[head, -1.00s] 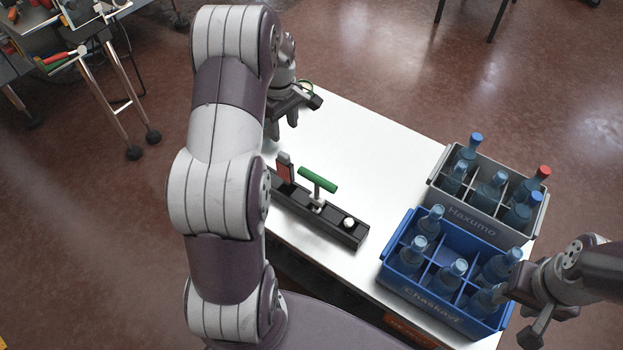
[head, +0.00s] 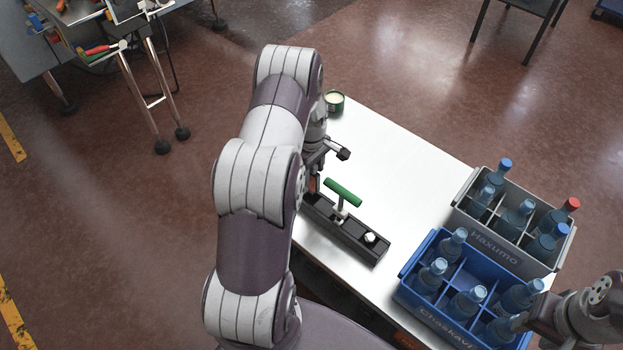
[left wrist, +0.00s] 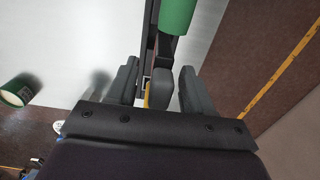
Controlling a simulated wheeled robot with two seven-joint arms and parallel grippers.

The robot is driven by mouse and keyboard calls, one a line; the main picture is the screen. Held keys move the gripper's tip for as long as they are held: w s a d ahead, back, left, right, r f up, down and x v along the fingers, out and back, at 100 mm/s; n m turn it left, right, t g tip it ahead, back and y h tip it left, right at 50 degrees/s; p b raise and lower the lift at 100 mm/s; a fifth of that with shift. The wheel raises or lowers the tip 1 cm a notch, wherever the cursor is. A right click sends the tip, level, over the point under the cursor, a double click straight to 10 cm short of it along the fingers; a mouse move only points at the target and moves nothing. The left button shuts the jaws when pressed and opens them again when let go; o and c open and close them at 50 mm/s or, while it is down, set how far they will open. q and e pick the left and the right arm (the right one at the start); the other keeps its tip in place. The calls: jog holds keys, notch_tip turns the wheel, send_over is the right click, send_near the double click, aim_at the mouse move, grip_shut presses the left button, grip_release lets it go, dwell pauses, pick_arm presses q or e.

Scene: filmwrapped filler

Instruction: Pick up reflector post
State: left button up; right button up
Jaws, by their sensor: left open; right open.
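The reflector post, a small upright piece with a red face (head: 313,185), stands at the far end of a black rack (head: 350,240) on the white table. It is mostly hidden by my left gripper (head: 312,170) in the head view. In the left wrist view, a grey rounded top (left wrist: 161,86), seemingly the post's, lies between the two open fingers of my left gripper (left wrist: 157,88), nearer the right one. Whether a finger touches it I cannot tell. My right gripper (head: 522,325) is open beside the blue crate, partly cut off by the frame edge.
A green T-handle (head: 343,192) and a white knob (head: 370,237) stand in the rack near the post. A blue crate (head: 440,318) and a grey crate (head: 495,246) of bottles stand right. A green tin (head: 335,102) stands at the far corner. Mid-table is clear.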

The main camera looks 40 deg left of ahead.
pick_arm(q)
grip_shut()
jog(key=shift+r, duration=0.1)
